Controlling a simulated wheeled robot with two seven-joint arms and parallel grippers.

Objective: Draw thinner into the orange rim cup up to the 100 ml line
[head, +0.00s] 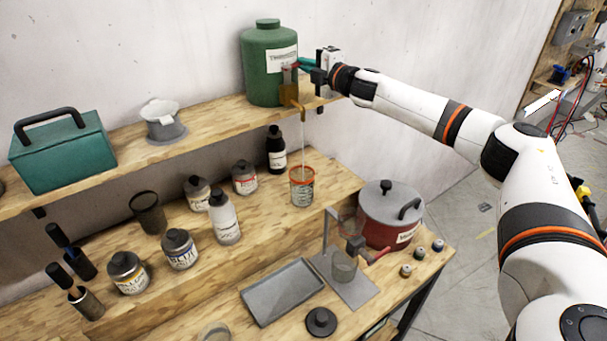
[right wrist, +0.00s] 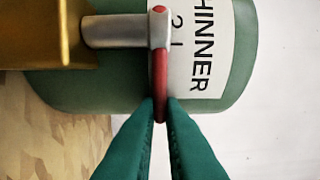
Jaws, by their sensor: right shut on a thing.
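The green thinner container (head: 269,62) stands on the upper shelf, its label also showing in the right wrist view (right wrist: 200,45). A brass spout (head: 291,95) juts from its front, and a thin stream falls from it. The orange rim cup (head: 302,187) stands upright on the bench below, with the stream coming down into it. The liquid level against its marks is too small to read. My right gripper (head: 302,67) is shut on the red tap lever (right wrist: 161,75), its green fingers pinching the lever's end. My left gripper is not in view.
A red pot with a grey lid (head: 387,215) and a small stand (head: 345,275) are right of the cup. Several bottles and jars, including a white bottle (head: 224,218), stand to its left. A grey tray (head: 282,292) lies in front. A teal toolbox (head: 62,152) sits on the shelf.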

